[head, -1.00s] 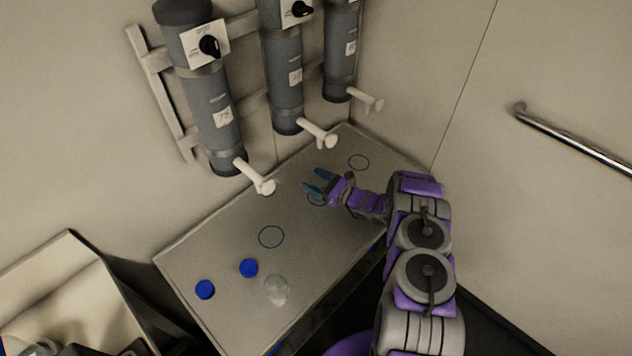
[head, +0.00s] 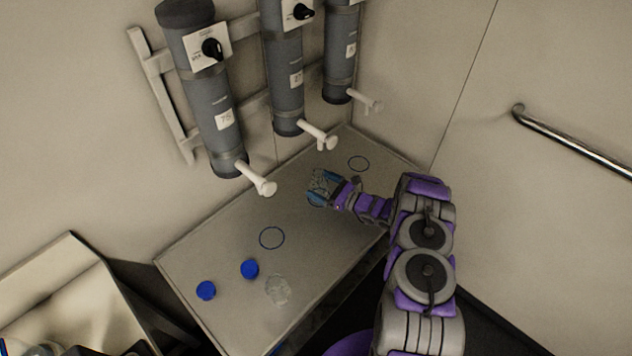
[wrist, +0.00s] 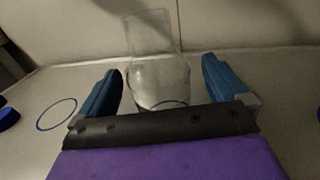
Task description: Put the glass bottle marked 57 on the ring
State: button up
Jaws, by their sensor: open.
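A clear glass bottle (wrist: 158,70) stands upright between the fingers of my gripper (wrist: 163,78) in the wrist view. The fingers are open, with a gap on both sides of the bottle. No number can be read on it. Part of a dark blue ring line (wrist: 166,104) shows at the bottle's base. In the head view the bottle (head: 322,182) shows between the blue fingers of my gripper (head: 321,190), over the middle ring on the metal table. Two other blue rings, one nearer (head: 271,238) and one farther (head: 358,163), are empty.
Another clear glass vessel (head: 278,290) and two blue caps (head: 250,269) (head: 206,290) stand on the near part of the metal table (head: 225,235). Grey cylinders (head: 215,115) with white spouts (head: 256,180) hang on the wall above it.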

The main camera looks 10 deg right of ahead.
jog(key=p+v, duration=0.1)
jog(key=v, duration=0.8)
jog(key=shift+d, duration=0.1)
jog(key=s+a+r+n+g+y, duration=0.1)
jog(key=s+a+r+n+g, duration=0.4)
jog(key=a+r, duration=0.45)
jog(key=s+a+r+n+g+y, duration=0.25)
jog(key=a+r+n+g, duration=0.4)
jog(key=r, duration=0.55)
jog(key=s+a+r+n+g+h, duration=0.35)
jog(key=s+r, duration=0.25)
jog(key=s, duration=0.3)
jog(key=s+r+n+g+h, duration=0.1)
jog(key=s+r+n+h, duration=0.2)
jog(key=s, duration=0.5)
jog(key=s+r+n+h, duration=0.2)
jog(key=s+n+h, duration=0.15)
jog(key=s, duration=0.35)
jog(key=s+d+r+n+t+h, duration=0.2)
jog(key=s+d+n+h, duration=0.3)
jog(key=s+d, duration=0.6)
jog(key=s+h, duration=0.2)
jog(key=shift+s+d, duration=0.3)
